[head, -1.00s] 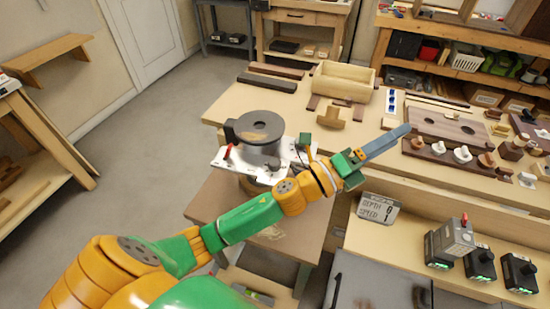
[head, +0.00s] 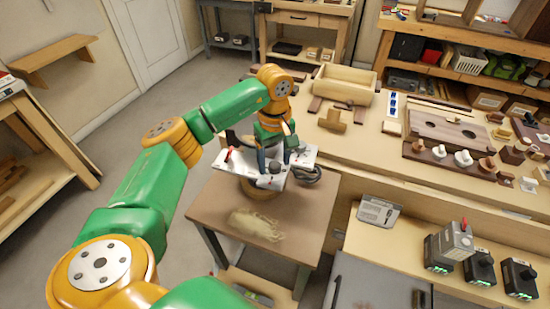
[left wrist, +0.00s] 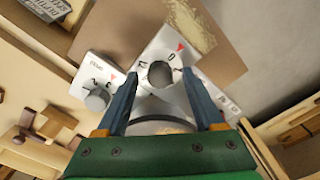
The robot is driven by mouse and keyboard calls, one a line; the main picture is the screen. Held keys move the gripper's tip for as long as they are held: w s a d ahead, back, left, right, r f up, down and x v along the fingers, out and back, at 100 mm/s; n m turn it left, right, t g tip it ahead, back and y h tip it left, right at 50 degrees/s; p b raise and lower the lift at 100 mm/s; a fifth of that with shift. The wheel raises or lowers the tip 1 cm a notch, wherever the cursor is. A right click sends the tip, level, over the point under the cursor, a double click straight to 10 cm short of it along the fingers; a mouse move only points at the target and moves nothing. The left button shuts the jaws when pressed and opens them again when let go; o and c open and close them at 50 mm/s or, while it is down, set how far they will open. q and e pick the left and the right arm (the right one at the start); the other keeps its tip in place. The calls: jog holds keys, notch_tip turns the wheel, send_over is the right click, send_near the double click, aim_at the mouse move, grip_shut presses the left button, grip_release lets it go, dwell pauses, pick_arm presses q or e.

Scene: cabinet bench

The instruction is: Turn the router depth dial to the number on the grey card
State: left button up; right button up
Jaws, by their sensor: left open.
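The router's white plate (head: 240,163) stands on a small brown table; my left arm hides most of the dark router body. My left gripper (head: 274,163) points down over the plate. In the left wrist view its blue fingers (left wrist: 160,76) are open on either side of a large round grey dial (left wrist: 160,74); I cannot tell whether they touch it. A red triangle and printed numbers, including a 0, are beside this dial. A smaller knob (left wrist: 97,99), marked SPEED, is to its left.
The brown table (head: 285,215) has a pale dust patch. Several chargers or batteries (head: 450,245) stand to the right of the card. A wooden box (head: 343,85) and a board with knobs (head: 440,152) are on the workbench behind. The floor at left is clear.

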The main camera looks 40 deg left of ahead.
pick_arm(q)
jog(key=shift+f, duration=0.15)
jog(key=shift+d, duration=0.1)
grip_shut()
